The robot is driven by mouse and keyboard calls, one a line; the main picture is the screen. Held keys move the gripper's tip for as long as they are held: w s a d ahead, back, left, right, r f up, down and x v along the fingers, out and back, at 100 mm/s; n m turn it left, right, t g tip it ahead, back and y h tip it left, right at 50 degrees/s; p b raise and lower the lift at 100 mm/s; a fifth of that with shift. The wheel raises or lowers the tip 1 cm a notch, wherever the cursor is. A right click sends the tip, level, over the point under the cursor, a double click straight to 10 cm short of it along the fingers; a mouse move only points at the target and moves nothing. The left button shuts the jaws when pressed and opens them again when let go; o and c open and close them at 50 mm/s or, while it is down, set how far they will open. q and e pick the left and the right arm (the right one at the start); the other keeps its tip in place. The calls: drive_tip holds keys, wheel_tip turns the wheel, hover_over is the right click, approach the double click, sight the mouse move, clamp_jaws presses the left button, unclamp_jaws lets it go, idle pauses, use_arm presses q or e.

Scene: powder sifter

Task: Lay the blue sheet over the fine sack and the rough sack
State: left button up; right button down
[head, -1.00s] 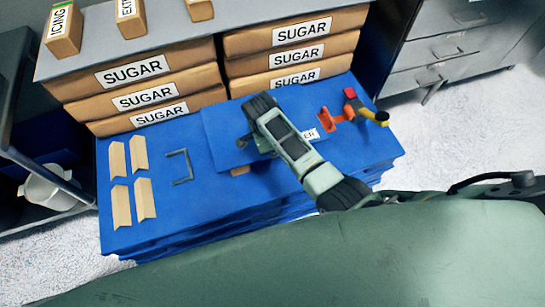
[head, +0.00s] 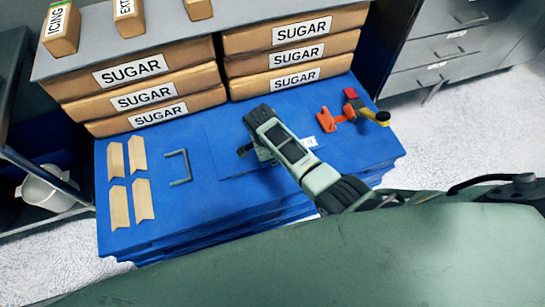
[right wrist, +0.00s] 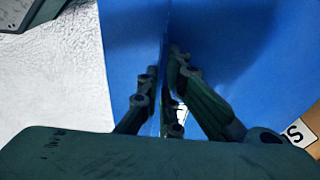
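The blue sheet (head: 228,166) lies nearly flat over the middle of the blue stack, its colour almost the same as what is below. My right gripper (head: 243,151) is low over the sheet. In the right wrist view the fingers (right wrist: 163,62) close in on a blue edge between them, and I take them as shut on the sheet. A small white label (head: 310,142) shows beside my right arm. The fine sack and rough sack cannot be told apart; the sheet and my arm hide that area. My left gripper is not in view.
Sugar bags (head: 147,90) are stacked behind, under a grey shelf (head: 100,40). Tan pieces (head: 117,205) and a grey bracket (head: 180,168) lie on the left of the blue stack (head: 165,225). An orange tool (head: 330,119) and a yellow-handled one (head: 370,113) lie at right.

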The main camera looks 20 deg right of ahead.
drive_tip(key=c, duration=2)
unclamp_jaws()
drive_tip(key=shift+f, duration=0.1)
drive_tip(key=r+p, duration=0.1)
drive_tip(key=r, duration=0.3)
drive_tip(key=a+r+p, duration=0.1)
drive_tip(key=r, duration=0.3)
drive_tip(key=a+r+p, duration=0.1)
drive_tip(key=r, duration=0.4)
drive_tip(key=shift+s, duration=0.2)
